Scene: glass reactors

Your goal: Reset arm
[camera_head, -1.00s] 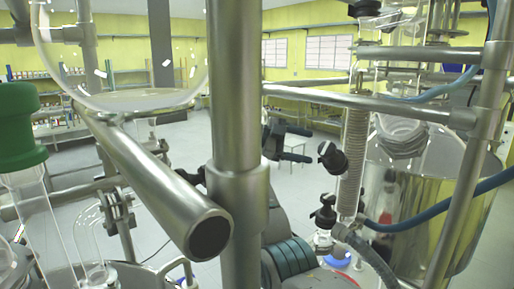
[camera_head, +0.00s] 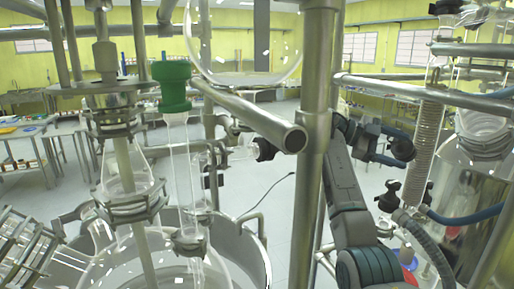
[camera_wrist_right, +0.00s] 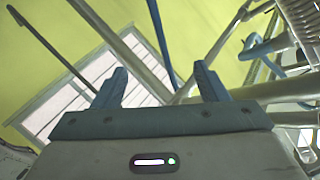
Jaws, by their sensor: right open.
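My right gripper (camera_head: 393,147) is in the head view, just right of the thick steel post, at the end of my dark arm. In the right wrist view its two blue-grey fingers (camera_wrist_right: 162,84) stand apart with nothing between them. They point toward the yellow wall and metal tubes. My left gripper is not in view.
A steel post (camera_head: 318,110) and a horizontal tube (camera_head: 255,118) stand close to my right arm. Glass reactor vessels with a green cap (camera_head: 172,85) fill the left. A coiled metal hose (camera_head: 423,150) and a shiny vessel (camera_head: 465,215) stand at right. Open floor (camera_head: 285,190) shows between.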

